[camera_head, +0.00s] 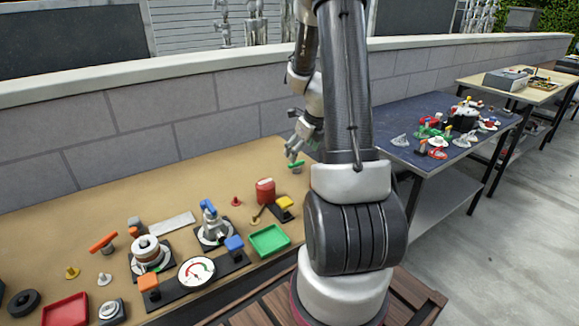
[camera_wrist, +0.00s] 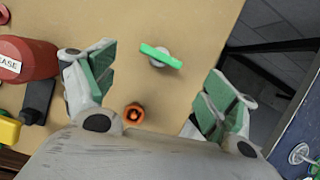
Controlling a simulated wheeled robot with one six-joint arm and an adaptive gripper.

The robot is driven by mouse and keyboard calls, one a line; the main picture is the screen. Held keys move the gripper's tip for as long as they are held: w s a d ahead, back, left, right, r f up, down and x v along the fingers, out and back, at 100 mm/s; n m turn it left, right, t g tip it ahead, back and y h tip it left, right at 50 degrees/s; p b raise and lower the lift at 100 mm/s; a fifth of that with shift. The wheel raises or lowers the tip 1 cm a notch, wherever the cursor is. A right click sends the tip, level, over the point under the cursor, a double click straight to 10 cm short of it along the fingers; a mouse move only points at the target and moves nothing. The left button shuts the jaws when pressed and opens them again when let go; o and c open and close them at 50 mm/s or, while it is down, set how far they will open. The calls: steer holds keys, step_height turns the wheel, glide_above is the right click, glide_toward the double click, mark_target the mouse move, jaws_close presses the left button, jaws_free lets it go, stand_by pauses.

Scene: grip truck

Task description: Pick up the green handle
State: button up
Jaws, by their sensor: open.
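The green handle (camera_wrist: 160,56) is a flat green bar on a round grey base, standing on the tan table top. In the wrist view it lies between and a little beyond the fingers of my gripper (camera_wrist: 160,85), which is open and empty. In the head view the green handle (camera_head: 296,164) shows near the table's right end, just below my gripper (camera_head: 292,150). The fingers appear above it and apart from it.
A small orange round part (camera_wrist: 133,115) stands near the handle, between my fingers. A red can (camera_wrist: 28,62) is close to my left finger. A green tray (camera_head: 269,240) and valves crowd the tan table (camera_head: 330,0) leftward. A blue-topped table (camera_head: 400,160) stands right.

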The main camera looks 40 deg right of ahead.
mark_target(297, 162)
steer(key=shift+m, duration=0.9)
steer(key=x, duration=0.7)
steer(key=shift+w+d+f, duration=0.15)
steer(key=shift+w+f, duration=0.1)
steer(key=shift+f, duration=0.05)
steer(key=c, duration=1.2)
